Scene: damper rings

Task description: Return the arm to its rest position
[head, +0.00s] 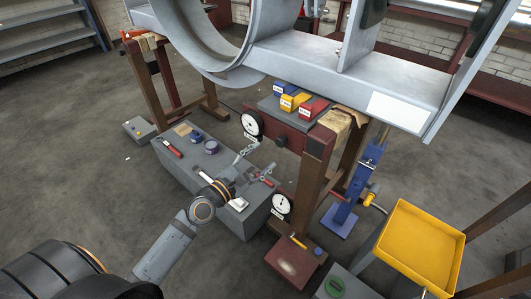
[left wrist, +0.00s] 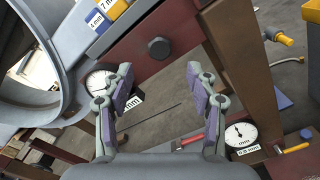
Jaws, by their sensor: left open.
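My left arm comes in from the lower left of the head view, stretched out over the grey bench-like block (head: 178,165). Its gripper (head: 256,170) is in front of the dark red stand (head: 318,150). In the left wrist view the gripper (left wrist: 162,98) has its two fingers spread wide, with nothing between them. Behind the fingers are the dark red beam (left wrist: 160,45) and the floor. My right gripper does not show in either view.
Blue (head: 285,88), yellow (head: 295,102) and red (head: 313,108) labelled bins sit on the stand. Dial gauges (head: 252,124) (head: 281,205) are close to the gripper. A large grey metal ring structure (head: 290,50) overhangs. A yellow tray (head: 425,243) stands right.

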